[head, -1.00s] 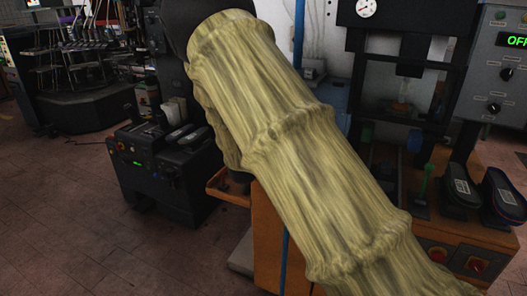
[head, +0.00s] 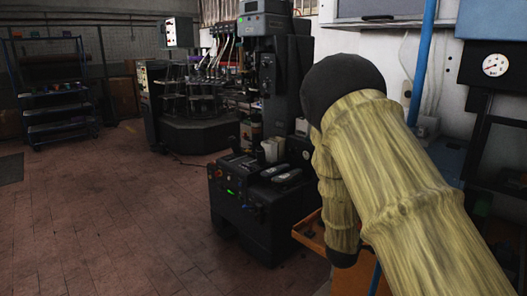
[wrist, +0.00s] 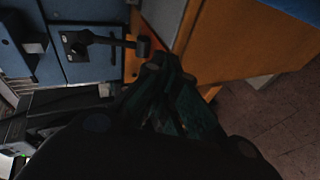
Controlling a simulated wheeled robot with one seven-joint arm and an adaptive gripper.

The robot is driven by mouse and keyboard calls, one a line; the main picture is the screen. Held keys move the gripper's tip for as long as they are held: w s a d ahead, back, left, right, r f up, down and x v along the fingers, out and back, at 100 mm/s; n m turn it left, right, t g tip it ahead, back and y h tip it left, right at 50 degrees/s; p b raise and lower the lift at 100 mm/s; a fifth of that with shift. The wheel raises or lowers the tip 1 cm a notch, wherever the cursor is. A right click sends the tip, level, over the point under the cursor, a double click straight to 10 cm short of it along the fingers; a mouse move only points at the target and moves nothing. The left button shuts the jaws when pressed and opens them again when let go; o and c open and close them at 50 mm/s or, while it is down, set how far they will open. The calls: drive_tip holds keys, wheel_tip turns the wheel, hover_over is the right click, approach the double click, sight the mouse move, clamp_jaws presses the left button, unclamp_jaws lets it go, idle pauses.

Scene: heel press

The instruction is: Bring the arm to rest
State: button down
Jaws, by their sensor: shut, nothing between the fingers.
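My arm, in a yellowish ribbed sleeve (head: 420,190), fills the right of the head view, with a black rounded joint at its upper end. A second sleeved part hangs below that joint. My gripper is out of sight in the head view. In the wrist view my gripper (wrist: 166,70) shows as dark greenish fingers, closed together and empty. Its fingertips appear in front of an orange panel (wrist: 235,45); I cannot tell the gap between them.
A black machine with a green display (head: 250,215) stands left of my arm. An orange tray (head: 312,232) shows beside the sleeve. Blue panels (wrist: 95,65) with a dark handle (wrist: 105,42) are near the gripper. Open brick floor (head: 110,220) lies left.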

drive_tip(key=s+a+f+m+g+y, duration=0.2)
drive_tip(key=s+f+g, duration=0.1)
drive_tip(key=s+f, duration=0.9)
drive_tip(key=s+a+f+m+g+y, duration=0.2)
drive_tip(key=s+f, duration=1)
drive_tip(key=s, duration=0.1)
drive_tip(key=s+a+f+m+g+y, duration=0.1)
drive_tip(key=s+a+f+m+g, duration=0.1)
drive_tip(key=s, duration=0.7)
drive_tip(key=s+a+f+m+g+y, duration=0.1)
drive_tip(key=s+a+f, duration=0.1)
drive_tip(key=s, duration=0.7)
drive_tip(key=s+a+f+m+g+y, duration=0.1)
drive_tip(key=s+a+f+m+g, duration=0.1)
drive_tip(key=s, duration=0.7)
drive_tip(key=shift+s+a+f+m+g, duration=0.2)
drive_tip(key=shift+a+f+m+g, duration=0.15)
drive_tip(key=shift+a, duration=0.5)
drive_tip(key=c, duration=2.2)
unclamp_jaws()
